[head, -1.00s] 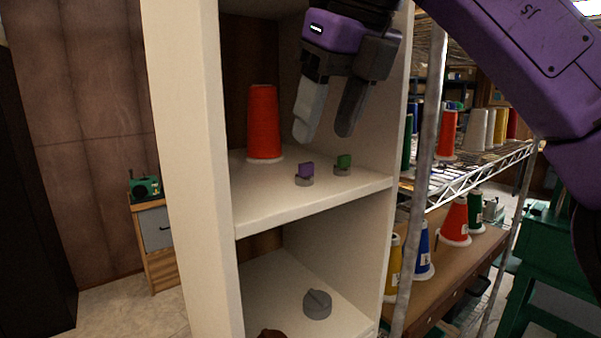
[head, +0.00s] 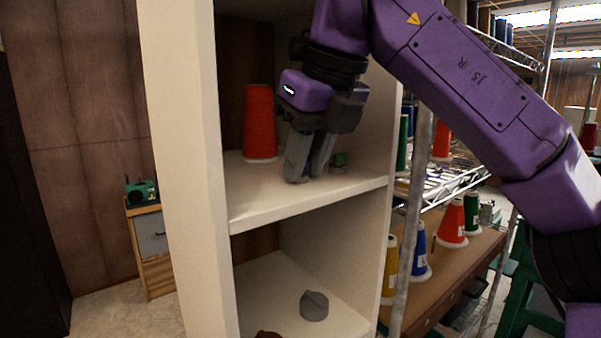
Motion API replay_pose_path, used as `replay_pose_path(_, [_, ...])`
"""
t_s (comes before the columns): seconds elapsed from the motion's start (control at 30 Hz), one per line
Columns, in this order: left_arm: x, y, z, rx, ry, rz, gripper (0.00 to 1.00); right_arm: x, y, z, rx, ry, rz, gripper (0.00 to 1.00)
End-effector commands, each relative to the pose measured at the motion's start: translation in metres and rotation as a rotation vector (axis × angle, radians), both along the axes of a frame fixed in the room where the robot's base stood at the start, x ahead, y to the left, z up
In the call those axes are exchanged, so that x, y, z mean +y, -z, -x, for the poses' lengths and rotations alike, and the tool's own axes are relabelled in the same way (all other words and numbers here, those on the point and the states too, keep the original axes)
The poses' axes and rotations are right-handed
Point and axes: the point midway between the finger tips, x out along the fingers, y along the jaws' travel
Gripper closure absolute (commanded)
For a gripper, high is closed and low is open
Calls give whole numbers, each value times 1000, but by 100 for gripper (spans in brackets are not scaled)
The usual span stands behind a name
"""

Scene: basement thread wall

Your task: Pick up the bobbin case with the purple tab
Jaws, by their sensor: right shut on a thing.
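My right gripper (head: 308,177) is down at the upper shelf of the white cabinet (head: 300,205). Its fingers are shut around the spot where the bobbin case with the purple tab stands, and they hide that case. A plain grey bobbin case (head: 314,306) lies on the lower shelf. My left gripper is not in view.
A red thread cone (head: 259,124) stands on the upper shelf, left of my fingers. The cabinet's left side panel (head: 187,170) and a metal rack post (head: 412,210) flank the shelf. The front left of the upper shelf is clear.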

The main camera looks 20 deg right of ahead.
Motion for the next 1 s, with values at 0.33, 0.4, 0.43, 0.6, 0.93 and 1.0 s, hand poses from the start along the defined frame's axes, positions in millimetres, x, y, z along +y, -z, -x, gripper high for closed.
replay_pose_path(0.33, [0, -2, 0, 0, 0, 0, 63, 0, -10, 0, 0, 2, 1, 100])
replay_pose_path(0.4, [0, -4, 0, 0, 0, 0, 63, 0, -19, 1, -2, 4, 0, 100])
replay_pose_path(0.43, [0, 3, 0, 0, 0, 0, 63, -3, -14, 6, -2, 1, 0, 100])
replay_pose_path(0.6, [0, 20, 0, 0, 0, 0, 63, -17, -11, 45, -5, 2, 0, 100])
replay_pose_path(0.93, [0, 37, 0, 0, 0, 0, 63, -51, -14, 139, -5, 3, -1, 100])
replay_pose_path(1.0, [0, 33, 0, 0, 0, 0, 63, -55, -17, 151, -2, 0, -1, 100])
